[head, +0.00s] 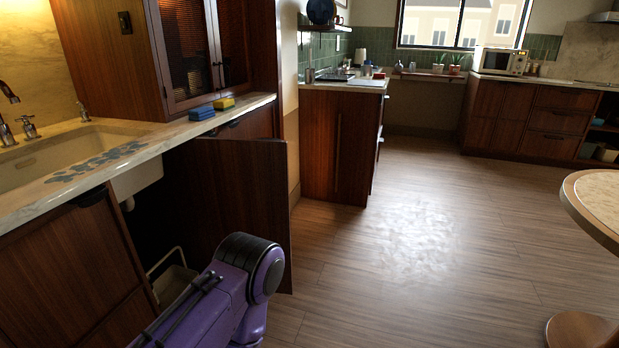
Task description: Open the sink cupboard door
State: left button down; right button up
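The sink cupboard door (250,195) is a dark brown wooden panel below the counter. It stands swung outward, wide of the cabinet front, to the right of the opening. The cupboard's dark inside (153,222) shows below the white sink (60,152), with the basin's underside and a pipe. A purple arm link of mine reaches up from the bottom edge and ends in front of the door's lower part. I cannot tell whether it touches the door. Neither gripper is visible; the lower part of the door and opening is partly hidden by my arm.
A pale bin (172,285) with a wire handle stands inside the cupboard. Blue (201,113) and yellow (224,103) sponges lie on the counter (150,146). A round table (577,200) is at the right edge.

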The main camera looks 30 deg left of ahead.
aim_at(245, 183)
jog(key=z, duration=0.45)
jog(key=i, duration=2.2)
jog(key=u, duration=1.4)
jog(key=i, duration=0.7)
jog(key=u, duration=0.7)
